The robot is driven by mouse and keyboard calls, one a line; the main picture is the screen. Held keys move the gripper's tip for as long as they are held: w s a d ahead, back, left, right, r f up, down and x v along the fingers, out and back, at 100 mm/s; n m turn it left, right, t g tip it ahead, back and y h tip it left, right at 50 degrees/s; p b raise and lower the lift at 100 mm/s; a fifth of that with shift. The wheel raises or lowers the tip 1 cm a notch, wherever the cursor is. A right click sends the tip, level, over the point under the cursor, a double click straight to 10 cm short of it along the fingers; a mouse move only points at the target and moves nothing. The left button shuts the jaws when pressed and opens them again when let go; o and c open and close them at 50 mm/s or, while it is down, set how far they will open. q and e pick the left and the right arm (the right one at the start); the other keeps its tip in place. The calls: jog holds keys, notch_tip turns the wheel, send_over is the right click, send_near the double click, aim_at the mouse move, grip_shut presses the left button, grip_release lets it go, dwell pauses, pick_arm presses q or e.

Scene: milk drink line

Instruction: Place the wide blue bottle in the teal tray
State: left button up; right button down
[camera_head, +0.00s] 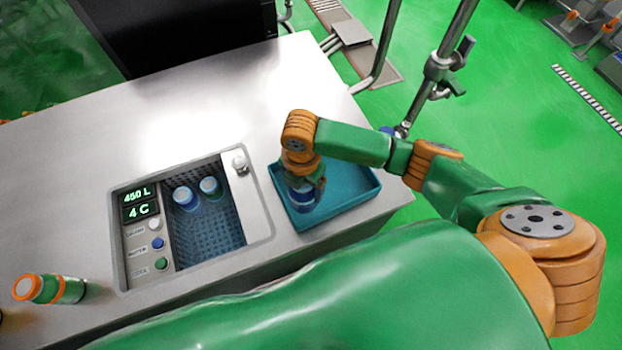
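The teal tray (358,188) sits at the right end of the steel counter. A blue bottle (302,197) with a pale band is inside the tray's outline, toward its left side, and looks upright. My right gripper (304,178) reaches down over the tray with its fingers around the upper part of this bottle and appears shut on it. The gripper hides the bottle's top, and I cannot tell whether its base touches the tray floor. My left gripper is not in view.
A recessed basin (206,232) left of the tray holds two blue bottles, one (185,198) beside the other (210,188). A control panel (144,228) borders it. A green and orange object (50,289) is at the counter's left.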

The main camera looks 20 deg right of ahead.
jog(key=f, duration=0.1)
jog(key=w+d+f, duration=0.2)
jog(key=f, duration=0.1)
jog(key=shift+w+d, duration=0.1)
jog(key=shift+d, duration=0.05)
notch_tip(320, 180, down, 2)
jog(key=shift+f, duration=0.3)
jog(key=shift+f, duration=0.2)
grip_release()
jog(key=shift+r, duration=0.6)
notch_tip(320, 180, up, 11)
jog(key=shift+r, duration=0.15)
